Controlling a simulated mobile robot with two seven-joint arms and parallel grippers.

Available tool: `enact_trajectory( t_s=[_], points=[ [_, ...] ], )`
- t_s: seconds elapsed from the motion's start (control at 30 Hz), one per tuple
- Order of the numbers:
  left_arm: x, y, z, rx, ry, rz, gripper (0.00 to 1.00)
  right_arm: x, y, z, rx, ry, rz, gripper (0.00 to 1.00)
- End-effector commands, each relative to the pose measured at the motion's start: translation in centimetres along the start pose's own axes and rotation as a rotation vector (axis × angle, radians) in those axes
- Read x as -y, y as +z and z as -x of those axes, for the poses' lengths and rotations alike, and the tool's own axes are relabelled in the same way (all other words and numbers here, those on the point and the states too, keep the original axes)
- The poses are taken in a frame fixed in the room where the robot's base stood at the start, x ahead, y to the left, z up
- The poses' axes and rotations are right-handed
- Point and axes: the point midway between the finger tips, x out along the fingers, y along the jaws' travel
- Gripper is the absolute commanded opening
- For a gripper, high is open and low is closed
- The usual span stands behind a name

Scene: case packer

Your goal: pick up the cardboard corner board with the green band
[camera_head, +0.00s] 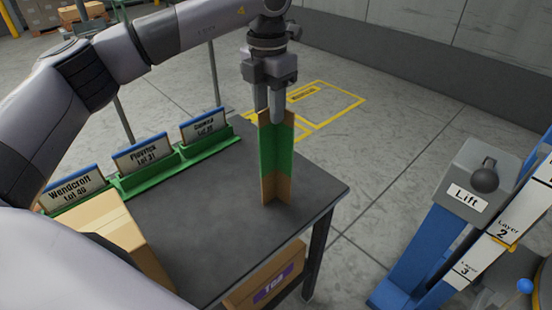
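The cardboard corner board (268,186) stands upright near the right edge of the dark table. It is brown with a wide green band around its middle. My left gripper (269,107) points down at the board's top end. Its two fingers are a little apart and overlap the top of the board in this view. Whether they press on the board is too small to tell. The board's foot appears to be on the table top. My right gripper is not in view.
A green rack (170,166) with several name cards runs along the table's far left side. A cardboard box (121,232) stands at the near left. A box marked Tea (270,279) is below the front edge. A blue frame with a grey Lift box (475,180) stands right, across open floor.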

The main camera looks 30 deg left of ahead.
Motion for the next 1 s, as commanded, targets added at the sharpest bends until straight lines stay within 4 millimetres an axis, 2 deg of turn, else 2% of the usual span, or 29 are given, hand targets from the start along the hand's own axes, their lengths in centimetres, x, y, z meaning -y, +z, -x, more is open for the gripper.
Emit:
enact_trajectory(
  t_s=[0.17,0.43,0.73,0.77,0.83,0.87,1.0],
  points=[
    [0.0,-0.1,-1.3,-0.001,0.000,0.000,0.35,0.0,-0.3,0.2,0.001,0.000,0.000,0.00],
    [0.0,-0.4,-5.1,-0.002,0.000,0.001,0.35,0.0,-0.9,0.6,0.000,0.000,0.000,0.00],
    [0.0,-0.4,-5.7,0.000,0.000,0.001,0.35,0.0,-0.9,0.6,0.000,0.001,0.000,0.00],
    [0.0,-0.4,-5.7,0.000,0.000,0.001,0.29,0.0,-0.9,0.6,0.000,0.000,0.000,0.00],
    [0.0,-0.4,-5.7,0.000,0.000,0.001,0.06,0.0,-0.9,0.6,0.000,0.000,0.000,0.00],
    [0.0,-0.4,-5.7,0.000,0.000,0.001,0.00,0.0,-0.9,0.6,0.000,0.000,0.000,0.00],
    [0.0,-0.3,-5.6,0.001,0.000,0.001,0.00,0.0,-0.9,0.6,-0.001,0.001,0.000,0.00]
  ],
)
